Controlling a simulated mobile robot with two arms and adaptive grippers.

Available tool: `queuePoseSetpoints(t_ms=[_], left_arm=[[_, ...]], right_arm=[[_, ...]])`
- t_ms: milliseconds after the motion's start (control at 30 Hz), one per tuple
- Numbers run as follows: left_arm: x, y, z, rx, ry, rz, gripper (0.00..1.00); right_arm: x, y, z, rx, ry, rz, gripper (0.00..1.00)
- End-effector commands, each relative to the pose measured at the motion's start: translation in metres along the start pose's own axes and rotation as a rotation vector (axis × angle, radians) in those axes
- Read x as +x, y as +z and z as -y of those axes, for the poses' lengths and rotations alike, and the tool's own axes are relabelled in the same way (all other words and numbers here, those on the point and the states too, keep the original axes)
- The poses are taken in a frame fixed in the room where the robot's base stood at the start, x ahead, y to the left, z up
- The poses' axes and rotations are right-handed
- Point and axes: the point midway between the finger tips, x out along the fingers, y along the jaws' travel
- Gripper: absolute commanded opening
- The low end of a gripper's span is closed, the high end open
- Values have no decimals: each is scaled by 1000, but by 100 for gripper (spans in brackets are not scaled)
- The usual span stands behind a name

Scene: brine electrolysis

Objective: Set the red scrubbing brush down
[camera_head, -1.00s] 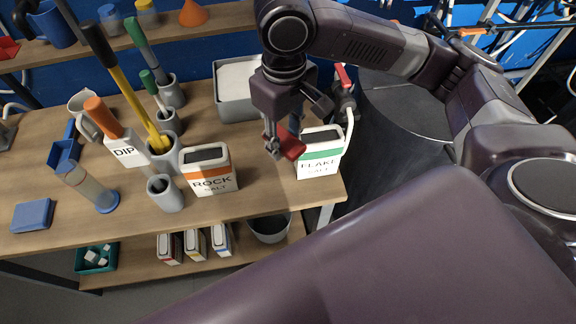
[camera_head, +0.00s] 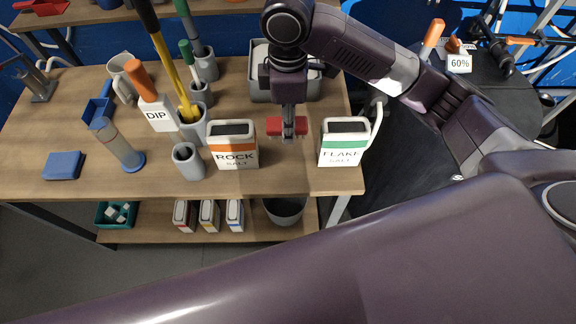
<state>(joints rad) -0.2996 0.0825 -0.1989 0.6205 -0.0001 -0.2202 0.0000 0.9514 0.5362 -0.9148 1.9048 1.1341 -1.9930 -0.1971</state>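The red scrubbing brush (camera_head: 272,127) is in my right gripper (camera_head: 289,134), whose fingers point down and are shut across its middle. Red shows on both sides of the fingers. The brush lies level, left to right, in the gap between the rock salt box (camera_head: 234,160) and the flake salt box (camera_head: 343,157), over the wooden table (camera_head: 290,172). I cannot tell whether its underside touches the tabletop. My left gripper is not in view.
A grey bin (camera_head: 262,92) stands behind the gripper. Grey holders (camera_head: 188,163) with tall-handled tools, a DIP sign (camera_head: 159,116) and a cylinder (camera_head: 122,148) stand to the left. Bare tabletop lies in front of the brush. A dark round table (camera_head: 490,85) is at right.

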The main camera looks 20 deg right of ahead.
Motion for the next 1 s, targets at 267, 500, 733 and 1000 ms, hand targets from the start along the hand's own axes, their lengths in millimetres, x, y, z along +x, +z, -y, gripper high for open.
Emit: queuePoseSetpoints(t_ms=[267, 500, 733, 1000], left_arm=[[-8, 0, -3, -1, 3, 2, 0], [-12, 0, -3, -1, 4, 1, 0], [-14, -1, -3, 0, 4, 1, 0], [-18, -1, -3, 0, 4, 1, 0]], right_arm=[[76, 1, 2, 3, -6, 4, 8], [126, 1, 1, 3, -1, 3, 8], [148, 1, 1, 2, -1, 2, 8], [179, 1, 0, 2, 0, 1, 8]])
